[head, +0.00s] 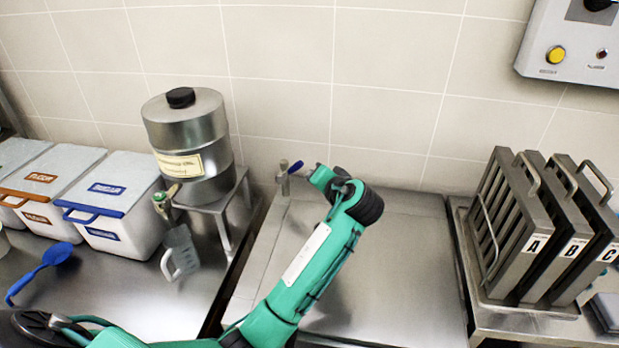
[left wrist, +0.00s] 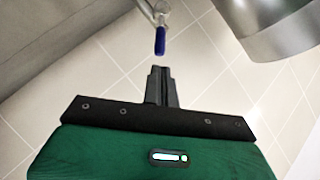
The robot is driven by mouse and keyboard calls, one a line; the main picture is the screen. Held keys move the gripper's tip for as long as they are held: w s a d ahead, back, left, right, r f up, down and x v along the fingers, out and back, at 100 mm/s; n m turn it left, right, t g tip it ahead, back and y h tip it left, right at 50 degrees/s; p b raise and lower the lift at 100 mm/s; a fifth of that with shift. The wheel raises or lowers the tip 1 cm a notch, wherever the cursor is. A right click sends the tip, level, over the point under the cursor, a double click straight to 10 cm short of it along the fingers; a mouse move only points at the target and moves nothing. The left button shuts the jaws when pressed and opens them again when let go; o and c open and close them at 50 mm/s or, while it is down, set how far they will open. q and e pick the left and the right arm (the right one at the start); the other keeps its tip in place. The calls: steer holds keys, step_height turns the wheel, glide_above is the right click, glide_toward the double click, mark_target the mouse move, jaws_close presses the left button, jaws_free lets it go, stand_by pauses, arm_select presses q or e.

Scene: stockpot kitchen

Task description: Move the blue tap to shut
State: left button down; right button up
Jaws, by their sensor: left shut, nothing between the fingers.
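The blue tap (head: 295,167) is a small metal tap with a blue lever, by the tiled wall at the back left of the steel counter. In the left wrist view its blue lever (left wrist: 160,40) hangs just beyond my fingertips, pointing toward them. My left gripper (head: 312,171) is just right of the lever in the head view. In the left wrist view the left gripper (left wrist: 161,70) is shut and empty, with a small gap to the lever. My wrist partly hides the fingers in the head view. My right gripper is in neither view.
A steel drum (head: 187,130) with its own green-handled spout stands left on a metal stand (head: 222,215), with a grey jug (head: 180,252) below. Lidded bins (head: 117,205) and a blue spoon (head: 45,270) lie farther left. Racks A, B, C (head: 530,240) stand right. The middle counter (head: 400,270) is clear.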

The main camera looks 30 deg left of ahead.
mark_target(291, 169)
arm_select(q)
steer(key=s+f+m+t+h+p, duration=0.1)
steer(key=f+m+t, duration=0.2)
steer(key=m, duration=0.4)
steer(key=s+a+f+m+t+h+p, duration=0.1)
steer(key=s+f+m+t+h, duration=0.1)
steer(key=m, duration=0.5)
steer(key=s+a+f+m+t+h+p, duration=0.1)
steer(key=f+m+t+h, duration=0.1)
steer(key=m, duration=0.6)
steer(key=shift+s+f+t, duration=0.25)
steer(key=shift+f+t, duration=0.65)
steer(key=shift+f, duration=0.15)
steer(key=shift+s+d+f+m+h, duration=0.2)
steer(key=shift+f+m+h, duration=0.1)
steer(key=shift+m, duration=0.4)
steer(key=p+x, duration=0.2)
steer(key=x, duration=0.7)
steer(key=shift+w+r, duration=0.15)
steer(key=shift+w, duration=0.1)
steer(key=a+r+p, duration=0.1)
steer(key=a+p, duration=0.1)
steer(key=a+r+p, duration=0.1)
steer(key=shift+w+r, duration=0.25)
steer(key=shift+r, duration=0.05)
steer(key=shift+a+r+n, duration=0.1)
steer(key=shift+r+n, duration=0.1)
steer(key=shift+n, duration=0.3)
